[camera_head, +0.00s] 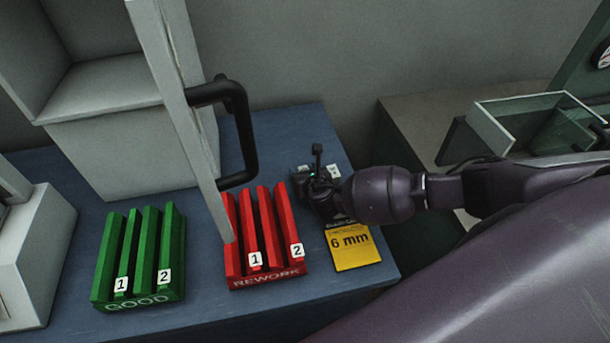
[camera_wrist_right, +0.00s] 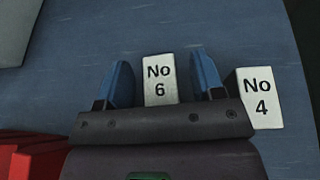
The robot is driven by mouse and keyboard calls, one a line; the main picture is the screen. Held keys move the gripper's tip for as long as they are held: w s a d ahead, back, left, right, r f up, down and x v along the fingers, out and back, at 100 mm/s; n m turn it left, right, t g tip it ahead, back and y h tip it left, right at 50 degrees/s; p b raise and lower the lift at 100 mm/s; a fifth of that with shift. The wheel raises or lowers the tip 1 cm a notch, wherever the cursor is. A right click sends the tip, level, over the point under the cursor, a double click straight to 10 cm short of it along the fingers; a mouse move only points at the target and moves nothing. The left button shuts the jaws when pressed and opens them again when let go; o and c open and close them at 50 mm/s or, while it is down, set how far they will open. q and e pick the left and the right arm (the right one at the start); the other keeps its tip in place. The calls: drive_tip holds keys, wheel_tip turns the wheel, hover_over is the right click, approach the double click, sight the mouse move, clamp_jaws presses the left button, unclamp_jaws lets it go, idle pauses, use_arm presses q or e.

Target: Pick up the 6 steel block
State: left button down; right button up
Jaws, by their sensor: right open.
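The steel block marked No 6 (camera_wrist_right: 160,80) stands on the blue table between the two blue fingers of my right gripper (camera_wrist_right: 164,82) in the right wrist view. The fingers are open, with a small gap showing on each side of the block. In the head view my right gripper (camera_head: 312,180) is beyond the red rack, and it hides most of the block there. A second steel block marked No 4 (camera_wrist_right: 260,98) is just right of the gripper; it also shows in the head view (camera_head: 334,171). My left gripper is not in view.
A red REWORK rack (camera_head: 267,278) and a green GOOD rack (camera_head: 137,300) stand on the blue table (camera_head: 215,310). A yellow 6 mm card (camera_head: 352,248) lies near the right edge. A grey door with a black handle (camera_head: 248,135) juts over the table.

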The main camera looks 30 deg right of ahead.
drive_tip(key=c, duration=1.1)
drive_tip(key=shift+r, duration=0.1)
